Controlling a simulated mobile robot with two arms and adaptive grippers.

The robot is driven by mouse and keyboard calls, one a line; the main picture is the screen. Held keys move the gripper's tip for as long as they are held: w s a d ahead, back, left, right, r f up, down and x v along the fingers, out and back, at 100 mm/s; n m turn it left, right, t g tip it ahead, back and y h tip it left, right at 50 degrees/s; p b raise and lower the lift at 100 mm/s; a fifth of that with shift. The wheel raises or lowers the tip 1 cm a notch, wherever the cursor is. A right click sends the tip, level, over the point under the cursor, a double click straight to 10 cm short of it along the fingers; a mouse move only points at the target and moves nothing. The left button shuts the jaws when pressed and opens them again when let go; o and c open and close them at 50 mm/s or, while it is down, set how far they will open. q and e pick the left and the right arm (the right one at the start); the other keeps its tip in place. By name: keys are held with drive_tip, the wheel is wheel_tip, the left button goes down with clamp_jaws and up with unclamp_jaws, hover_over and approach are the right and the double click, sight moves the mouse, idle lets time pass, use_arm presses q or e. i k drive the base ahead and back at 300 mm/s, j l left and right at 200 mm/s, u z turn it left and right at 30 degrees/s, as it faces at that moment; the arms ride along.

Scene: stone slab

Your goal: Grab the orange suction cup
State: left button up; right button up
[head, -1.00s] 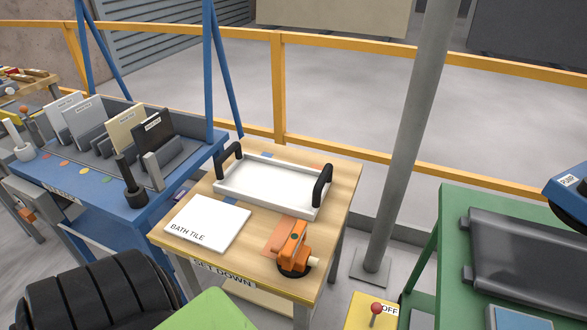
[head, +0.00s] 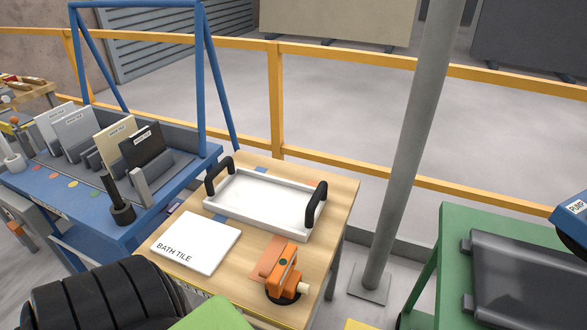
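The orange suction cup (head: 282,272) stands on the wooden table, near its front edge. It has an orange handle body, a dark round base and a pale knob at its right side. It rests partly beside an orange patch on the tabletop, with nothing touching it from above. Neither my left nor my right gripper can be made out in the head view.
The wooden table (head: 338,196) also bears a white tray (head: 262,200) with black handles and a white bath tile (head: 196,243). A blue rack (head: 190,181) with upright tiles stands left. A green stand (head: 428,276) is right, past a grey pole (head: 405,165).

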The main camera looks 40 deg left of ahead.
sight(283, 276)
drive_tip(key=i+u, duration=0.2)
drive_tip(key=u, duration=0.3)
drive_tip(key=i+u, duration=0.15)
drive_tip(key=u, duration=1.1)
drive_tip(key=k+l, duration=0.15)
drive_tip(key=l, duration=0.25)
drive_tip(key=k+l+z, duration=0.1)
drive_tip(key=l, duration=0.3)
drive_tip(key=k, duration=0.05)
